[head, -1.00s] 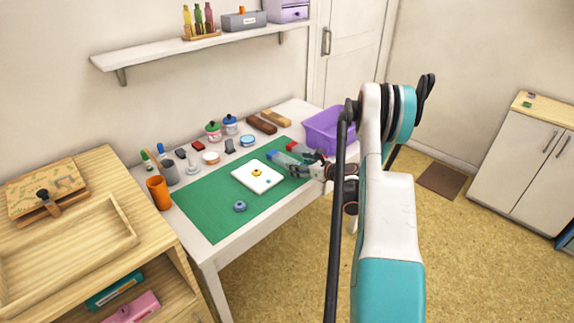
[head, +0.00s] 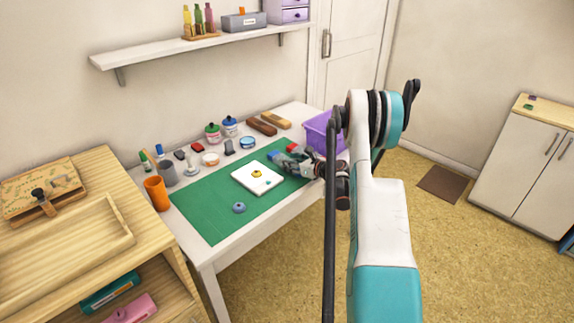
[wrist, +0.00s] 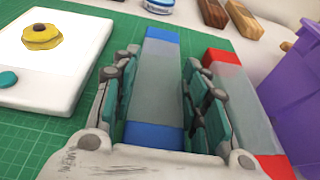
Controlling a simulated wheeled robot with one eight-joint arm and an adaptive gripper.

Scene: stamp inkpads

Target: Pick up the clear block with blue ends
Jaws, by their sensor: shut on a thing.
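The clear block with blue ends (wrist: 158,85) lies lengthwise between my gripper's fingers (wrist: 160,92) in the wrist view, one blue end far and one near. My gripper is shut on it, with a finger along each long side. In the head view my gripper (head: 298,158) is at the right end of the green mat, and a blue end of the block (head: 274,155) shows just left of it. The rest of the block is mostly hidden there. I cannot tell whether the block touches the mat.
A clear block with red ends (wrist: 240,95) lies close to the right of my gripper. A purple bin (wrist: 297,85) stands beyond it. A white pad (wrist: 50,60) with a yellow flower-shaped piece (wrist: 41,37) lies to the left on the green mat (head: 200,210).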

